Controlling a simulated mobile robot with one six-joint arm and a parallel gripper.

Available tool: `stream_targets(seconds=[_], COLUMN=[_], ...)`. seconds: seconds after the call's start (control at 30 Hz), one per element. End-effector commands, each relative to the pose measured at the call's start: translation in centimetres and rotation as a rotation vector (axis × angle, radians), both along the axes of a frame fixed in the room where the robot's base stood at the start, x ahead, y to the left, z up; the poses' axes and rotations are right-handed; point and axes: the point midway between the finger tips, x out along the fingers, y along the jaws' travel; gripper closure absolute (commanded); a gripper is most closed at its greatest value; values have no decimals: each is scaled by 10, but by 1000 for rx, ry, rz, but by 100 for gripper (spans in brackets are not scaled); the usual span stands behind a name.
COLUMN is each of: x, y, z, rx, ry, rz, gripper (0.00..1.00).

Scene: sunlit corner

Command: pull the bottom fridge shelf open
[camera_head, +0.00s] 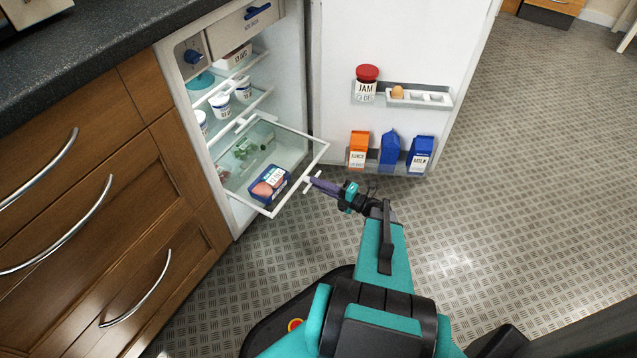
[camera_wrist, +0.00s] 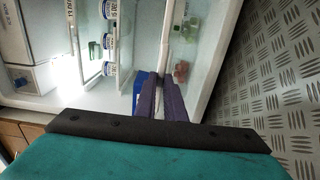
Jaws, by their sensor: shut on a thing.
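The bottom fridge shelf (camera_head: 318,156) is a glass shelf with a white rim, in the lower part of the open fridge. It juts out past the shelves above. In the wrist view, the purple fingers (camera_wrist: 161,80) reach to the shelf's edge and hide most of the handle.
The fridge door (camera_head: 395,40) stands open at the right, with jam, an egg and cartons in its racks. White tubs (camera_head: 220,103) stand on the shelves above. Wooden drawers (camera_head: 90,210) with metal handles are at the left. The metal floor (camera_head: 500,200) is clear at the right.

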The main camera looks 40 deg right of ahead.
Motion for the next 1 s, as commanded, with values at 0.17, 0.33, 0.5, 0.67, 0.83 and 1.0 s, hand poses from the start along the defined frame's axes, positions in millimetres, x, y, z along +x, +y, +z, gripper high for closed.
stream_targets(seconds=[0.17, 0.33, 0.5, 0.67, 0.83, 1.0], x=[2, 2, 2, -2, -14, -31], y=[0, 3, 4, 2, -3, -10], z=[0, 0, 0, 1, 1, 1], rx=[0, 0, 0, 0, 0, 0], ry=[0, 0, 0, 0, 1, 1], rz=[-6, 2, 4, 5, 5, 4], gripper=[72, 72, 72, 72, 72, 72])
